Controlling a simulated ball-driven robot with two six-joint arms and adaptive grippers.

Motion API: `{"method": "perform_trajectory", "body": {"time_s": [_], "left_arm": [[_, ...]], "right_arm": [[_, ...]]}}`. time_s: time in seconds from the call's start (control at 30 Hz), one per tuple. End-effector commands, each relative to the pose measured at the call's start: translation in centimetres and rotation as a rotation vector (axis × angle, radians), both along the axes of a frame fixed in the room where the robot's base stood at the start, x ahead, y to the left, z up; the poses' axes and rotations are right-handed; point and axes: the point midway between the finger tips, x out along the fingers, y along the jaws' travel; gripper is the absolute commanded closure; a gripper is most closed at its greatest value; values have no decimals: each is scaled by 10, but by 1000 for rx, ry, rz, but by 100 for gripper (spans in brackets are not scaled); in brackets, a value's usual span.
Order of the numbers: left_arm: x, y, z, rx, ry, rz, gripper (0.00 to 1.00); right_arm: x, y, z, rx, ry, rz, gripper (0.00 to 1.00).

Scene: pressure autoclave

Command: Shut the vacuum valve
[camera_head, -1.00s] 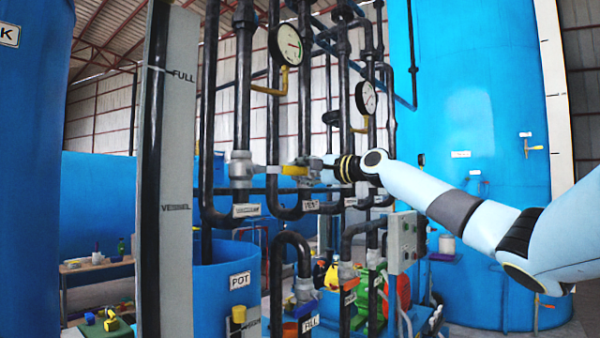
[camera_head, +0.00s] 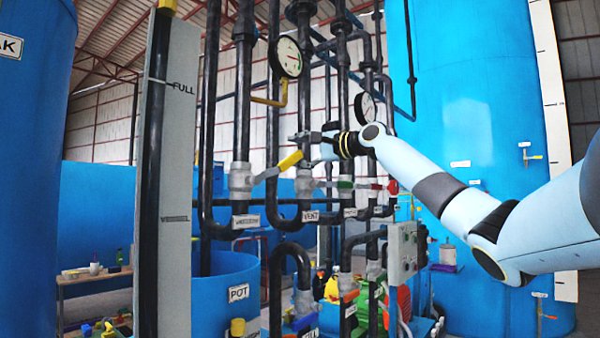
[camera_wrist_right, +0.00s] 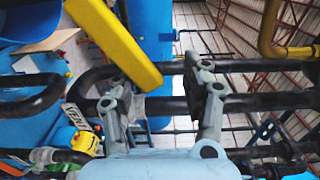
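The vacuum valve (camera_head: 241,181) sits on a dark vertical pipe, with a partly legible label (camera_head: 245,221) below it. Its lever has a yellow grip (camera_head: 290,160) and slants up to the right from the valve body. My right gripper (camera_head: 299,137) is just above and right of the lever's end in the head view. My left gripper is not in view.
The vent pipe, labelled VENT (camera_head: 310,216), stands right of the valve. A pressure gauge (camera_head: 288,57) hangs above, with a second gauge (camera_head: 364,106) further right. A grey control box (camera_head: 402,252) is below my right arm. The blue POT (camera_head: 220,290) stands below.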

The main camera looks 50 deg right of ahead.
Motion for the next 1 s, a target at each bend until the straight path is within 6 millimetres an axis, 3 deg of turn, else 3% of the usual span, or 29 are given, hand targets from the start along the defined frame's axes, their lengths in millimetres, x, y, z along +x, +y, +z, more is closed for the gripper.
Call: {"method": "perform_trajectory", "body": {"time_s": [0.17, 0.53, 1.0], "left_arm": [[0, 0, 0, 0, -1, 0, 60], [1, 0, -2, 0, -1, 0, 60], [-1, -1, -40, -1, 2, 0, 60]], "right_arm": [[0, 0, 16, 1, -3, -1, 54], [-2, -1, 17, 0, -2, -1, 54], [-34, -4, 13, -1, -1, -3, 54]]}}
